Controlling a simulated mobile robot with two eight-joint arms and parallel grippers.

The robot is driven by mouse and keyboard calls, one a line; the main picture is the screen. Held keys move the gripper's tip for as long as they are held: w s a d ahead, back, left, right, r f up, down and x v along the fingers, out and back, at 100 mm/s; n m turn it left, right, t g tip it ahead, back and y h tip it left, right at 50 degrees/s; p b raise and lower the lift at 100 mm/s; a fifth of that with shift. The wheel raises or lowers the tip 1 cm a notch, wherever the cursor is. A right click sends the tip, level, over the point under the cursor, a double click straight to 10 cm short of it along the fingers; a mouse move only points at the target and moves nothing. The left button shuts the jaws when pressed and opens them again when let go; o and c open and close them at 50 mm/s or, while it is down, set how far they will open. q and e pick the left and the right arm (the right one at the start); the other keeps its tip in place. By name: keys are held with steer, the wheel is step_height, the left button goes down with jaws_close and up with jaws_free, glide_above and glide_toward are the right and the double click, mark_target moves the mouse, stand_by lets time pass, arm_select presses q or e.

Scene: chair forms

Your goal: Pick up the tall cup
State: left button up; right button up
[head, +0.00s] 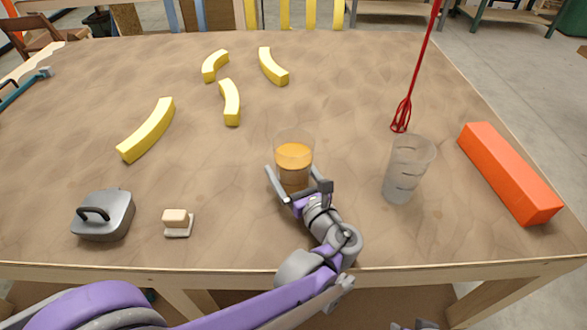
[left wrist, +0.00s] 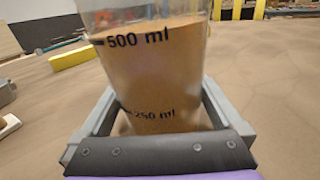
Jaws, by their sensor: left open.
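A clear cup (head: 294,158) with orange-brown liquid stands upright on the table, near the middle of the head view. In the left wrist view this cup (left wrist: 150,75) shows black 500 ml and 250 ml marks. My left gripper (head: 291,172) is open, with one finger on each side of the cup's lower part. I cannot tell whether the fingers touch it. A second clear, empty cup (head: 408,168) with dark marks stands upright to the right. A small dark grey part at the bottom edge of the head view may be my right gripper; its jaws do not show.
A red whisk-like tool (head: 402,112) stands behind the empty cup. An orange block (head: 508,172) lies at right. Several yellow curved blocks (head: 147,130) lie at left and back. A grey handled block (head: 103,215) and a small cream-topped piece (head: 177,222) lie at front left.

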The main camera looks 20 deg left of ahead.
arm_select(q)
steer(key=shift+w+a, duration=0.4)
